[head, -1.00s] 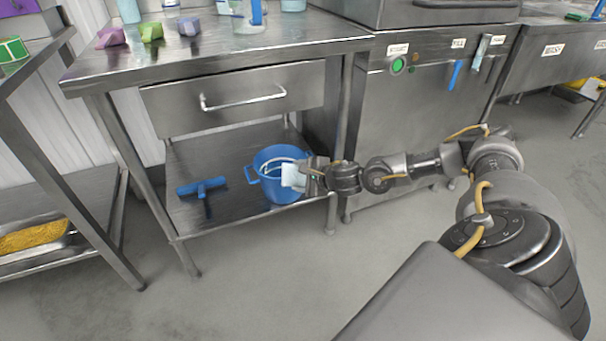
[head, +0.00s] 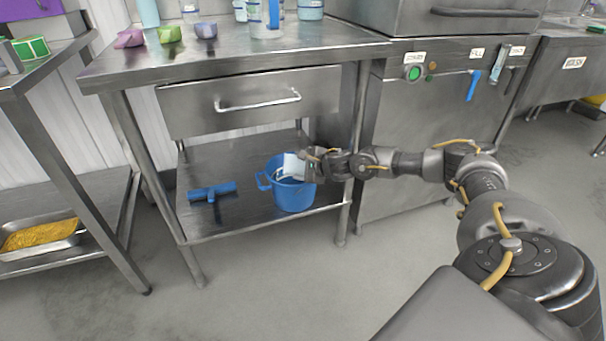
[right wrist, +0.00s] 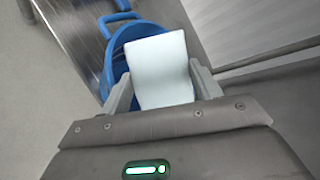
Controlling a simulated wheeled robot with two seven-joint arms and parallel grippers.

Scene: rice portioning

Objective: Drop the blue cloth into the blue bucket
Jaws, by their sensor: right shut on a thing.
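The blue bucket (head: 294,191) stands upright on the lower shelf of the steel table, near its right end. My right gripper (head: 303,161) is over the bucket's mouth and is shut on a pale, bluish-white cloth (head: 291,166). In the right wrist view the cloth (right wrist: 160,70) spans the space between the fingers and covers much of the bucket (right wrist: 118,60) behind it. The cloth looks nearly white rather than strongly blue. I cannot tell whether its lower end touches the bucket's inside. My left gripper is not in view.
A blue squeegee-like tool (head: 212,191) lies on the lower shelf (head: 240,221) left of the bucket. A drawer with a handle (head: 258,100) is above. A table leg (head: 346,205) stands right of the bucket. A tray of yellow grains (head: 45,236) sits at the left.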

